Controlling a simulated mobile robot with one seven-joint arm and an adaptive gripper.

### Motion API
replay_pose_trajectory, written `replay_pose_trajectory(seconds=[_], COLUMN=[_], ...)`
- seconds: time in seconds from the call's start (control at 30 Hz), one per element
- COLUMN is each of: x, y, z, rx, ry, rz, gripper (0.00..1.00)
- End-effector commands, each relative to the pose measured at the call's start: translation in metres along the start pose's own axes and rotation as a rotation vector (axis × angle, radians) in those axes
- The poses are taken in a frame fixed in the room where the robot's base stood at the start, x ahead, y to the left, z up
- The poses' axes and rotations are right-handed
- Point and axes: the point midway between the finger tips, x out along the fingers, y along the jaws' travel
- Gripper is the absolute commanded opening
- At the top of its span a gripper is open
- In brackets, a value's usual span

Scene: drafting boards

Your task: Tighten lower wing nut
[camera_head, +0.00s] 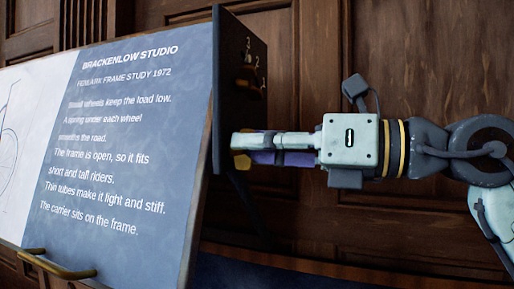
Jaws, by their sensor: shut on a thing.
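My gripper (248,146) reaches in from the right and lies level at the right side of the drafting board (125,140). Its fingers are shut on a small brass-coloured thing, the lower wing nut (241,162), of which only a bit shows past the fingertips. The rest of the nut is hidden by the fingers. An upper brass knob or nut (249,81) sits higher on the dark side plate (228,50), beside small white numbers. My fingers are below it and apart from it.
The tilted board bears a blue text panel and a white sheet (25,150) with a bicycle drawing. Brass hooks (57,268) stand at its lower edge. A dark wood panelled wall (430,60) is behind. Open room shows below my gripper.

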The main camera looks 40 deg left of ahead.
Motion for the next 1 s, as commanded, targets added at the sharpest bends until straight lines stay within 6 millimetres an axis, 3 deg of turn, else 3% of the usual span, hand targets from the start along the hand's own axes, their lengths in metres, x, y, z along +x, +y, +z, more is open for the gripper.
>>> replay_pose_trajectory(seconds=[1.0], x=[-0.0005], y=[-0.0063], z=[-0.0017], rx=[0.945], ry=[-0.003], rz=[-0.003], gripper=[0.0])
